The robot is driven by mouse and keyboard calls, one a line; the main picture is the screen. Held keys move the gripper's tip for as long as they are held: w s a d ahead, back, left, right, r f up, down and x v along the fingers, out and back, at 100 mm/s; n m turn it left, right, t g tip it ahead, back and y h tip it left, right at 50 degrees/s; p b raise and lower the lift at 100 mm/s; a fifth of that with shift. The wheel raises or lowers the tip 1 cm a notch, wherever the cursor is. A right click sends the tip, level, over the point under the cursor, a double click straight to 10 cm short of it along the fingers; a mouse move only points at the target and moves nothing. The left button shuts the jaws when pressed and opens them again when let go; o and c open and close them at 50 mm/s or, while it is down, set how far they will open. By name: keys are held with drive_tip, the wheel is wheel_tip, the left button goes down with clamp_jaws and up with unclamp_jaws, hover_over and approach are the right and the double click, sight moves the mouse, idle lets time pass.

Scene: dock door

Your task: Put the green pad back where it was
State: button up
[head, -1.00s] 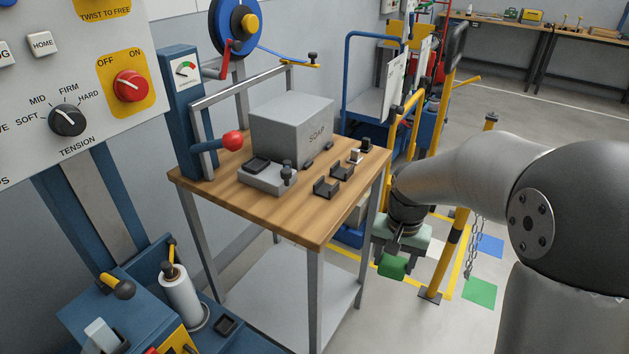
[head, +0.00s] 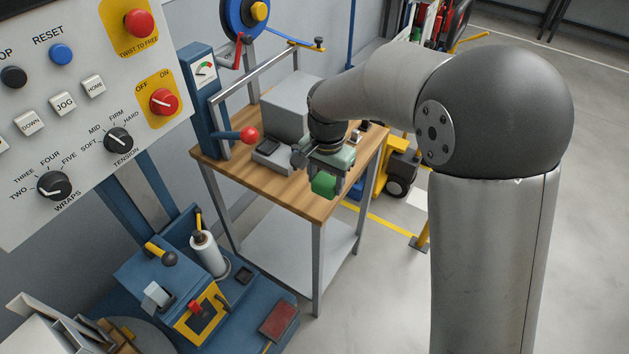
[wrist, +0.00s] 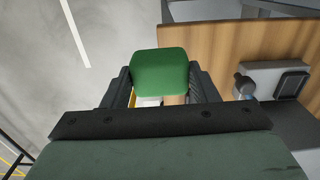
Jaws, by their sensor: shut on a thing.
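My gripper (head: 328,178) is shut on the green pad (head: 323,185), a small block with rounded corners. It holds the pad in the air over or just in front of the right part of the wooden bench top (head: 289,193); I cannot tell the exact height. In the wrist view the green pad (wrist: 160,74) sits between the two dark fingers, and the bench top (wrist: 230,52) lies to its right. The small dark holders on the bench are mostly hidden behind my arm.
A grey box (head: 290,104) stands at the back of the bench. A grey block with a dark top (head: 272,155) and a red-knobbed lever (head: 249,134) are left of my gripper. A control panel (head: 75,95) fills the upper left. Open floor lies to the right.

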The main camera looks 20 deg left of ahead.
drive_tip(key=w+a+f, duration=0.1)
drive_tip(key=f, duration=0.1)
drive_tip(key=w+a+f+p, duration=0.1)
drive_tip(key=w+f, duration=0.1)
drive_tip(key=w+a+f+p, duration=0.1)
drive_tip(key=w+a+f, duration=0.1)
drive_tip(key=shift+w+f, duration=0.2)
drive_tip(key=shift+f, duration=1.65)
drive_tip(key=shift+f, duration=0.1)
drive_tip(key=shift+f, duration=0.15)
drive_tip(key=o, duration=0.6)
wheel_tip(320, 180, up, 13)
drive_tip(key=shift+f+b, duration=0.2)
drive_tip(key=shift+b, duration=0.65)
